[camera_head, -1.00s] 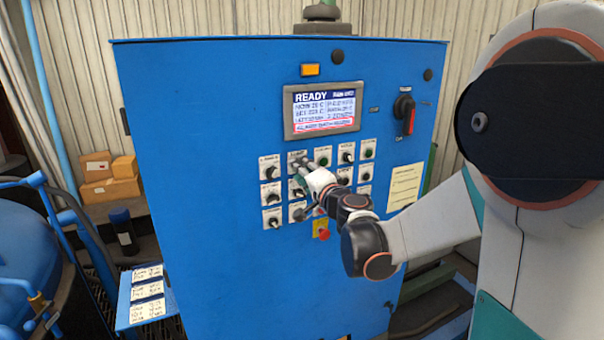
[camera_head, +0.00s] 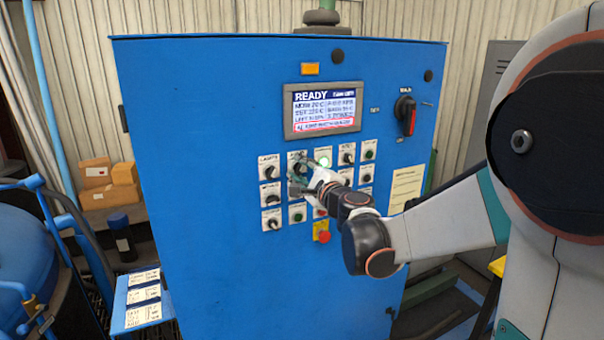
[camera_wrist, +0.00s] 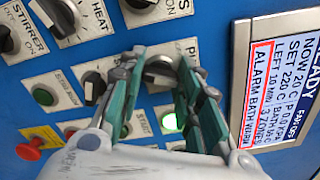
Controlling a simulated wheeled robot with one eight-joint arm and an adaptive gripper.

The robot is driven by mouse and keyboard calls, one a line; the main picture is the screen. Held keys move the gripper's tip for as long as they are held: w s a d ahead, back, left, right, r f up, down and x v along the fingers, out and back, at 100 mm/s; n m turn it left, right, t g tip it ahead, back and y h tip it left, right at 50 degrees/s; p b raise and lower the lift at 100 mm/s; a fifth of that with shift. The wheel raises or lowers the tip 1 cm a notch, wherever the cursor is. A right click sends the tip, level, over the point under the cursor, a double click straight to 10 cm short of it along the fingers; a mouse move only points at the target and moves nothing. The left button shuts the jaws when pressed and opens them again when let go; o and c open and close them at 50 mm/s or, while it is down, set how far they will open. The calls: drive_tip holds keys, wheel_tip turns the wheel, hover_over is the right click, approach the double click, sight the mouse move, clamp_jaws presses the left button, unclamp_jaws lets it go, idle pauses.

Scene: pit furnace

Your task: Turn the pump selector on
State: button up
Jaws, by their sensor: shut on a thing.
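The pump selector is a dark knob on a white plate (camera_wrist: 187,50) in the top row of the blue control cabinet (camera_head: 220,130). Only the letter P of its label shows in the wrist view. My gripper (camera_wrist: 158,72) is shut on the selector knob (camera_wrist: 160,68), one green-padded finger on each side. In the head view my gripper (camera_head: 298,176) reaches the same knob, second from the left under the screen, and mostly hides it. The knob's exact pointing angle is hard to tell.
A red emergency button (camera_head: 322,236) sits below. The screen (camera_head: 322,110) reads READY with a red-boxed alarm line.

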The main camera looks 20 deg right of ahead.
drive_tip(key=shift+m, duration=0.5)
drive_tip(key=o, duration=1)
drive_tip(key=shift+o, duration=0.2)
drive_tip(key=s, duration=0.7)
drive_tip(key=shift+s, duration=0.35)
drive_tip(key=shift+d, duration=0.1)
